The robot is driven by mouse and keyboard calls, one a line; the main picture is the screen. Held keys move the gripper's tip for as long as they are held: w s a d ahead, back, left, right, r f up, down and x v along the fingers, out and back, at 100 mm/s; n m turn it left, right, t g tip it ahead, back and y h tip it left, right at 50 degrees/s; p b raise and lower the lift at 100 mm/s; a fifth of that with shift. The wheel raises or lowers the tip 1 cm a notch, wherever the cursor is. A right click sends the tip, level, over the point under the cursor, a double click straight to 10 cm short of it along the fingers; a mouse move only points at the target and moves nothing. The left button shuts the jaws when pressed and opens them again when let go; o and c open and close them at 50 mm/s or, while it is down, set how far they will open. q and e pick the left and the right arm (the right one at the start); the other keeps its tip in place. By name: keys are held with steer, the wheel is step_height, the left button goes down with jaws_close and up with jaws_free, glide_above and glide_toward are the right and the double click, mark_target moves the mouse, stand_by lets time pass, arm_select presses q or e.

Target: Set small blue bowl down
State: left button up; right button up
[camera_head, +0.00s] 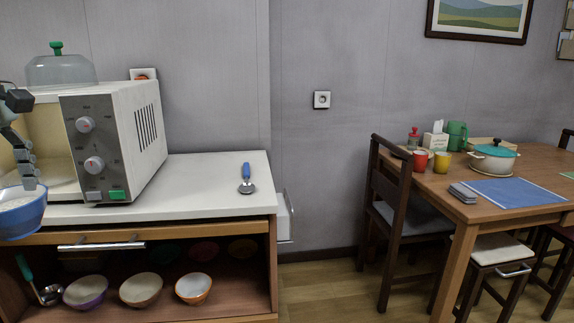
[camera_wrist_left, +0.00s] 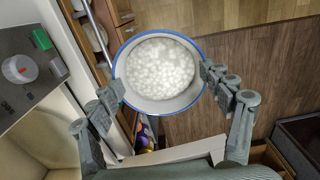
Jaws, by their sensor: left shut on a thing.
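The small blue bowl (camera_head: 22,222) is at the left edge of the head view, partly cut off, in front of the counter. In the left wrist view the bowl (camera_wrist_left: 158,106) is seen from above, with a blue rim and white lumpy contents. My left gripper (camera_head: 27,170) is shut on the bowl. In the left wrist view its fingers (camera_wrist_left: 161,85) are at opposite sides of the rim. The bowl is held in the air and looks roughly level. My right gripper is not in view.
A microwave (camera_head: 133,128) stands on the white counter (camera_head: 205,190), with a glass dome (camera_head: 62,70) on top. A blue-handled spoon (camera_head: 247,180) lies right of it; counter around it is clear. The shelf below holds a purple bowl (camera_head: 86,293), other bowls and a ladle (camera_head: 48,294).

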arm_select(q)
steer(key=s+a+f+m, duration=0.1)
steer(key=s+a+f, duration=0.2)
steer(key=f, duration=0.3)
steer(key=d+f+m, duration=0.4)
steer(key=f, duration=0.6)
steer(key=w+d+f+m, duration=0.2)
steer(key=w+d+m, duration=0.35)
steer(key=d, duration=0.75)
steer(key=w+d+f+m, duration=0.1)
steer(key=w+d+m, duration=0.1)
steer(key=d+m, duration=0.85)
steer(key=d+f, duration=0.2)
steer(key=f, duration=0.1)
steer(key=d+f, duration=0.1)
steer(key=f, duration=0.1)
steer(key=shift+s, duration=0.15)
steer(key=shift+a, duration=0.15)
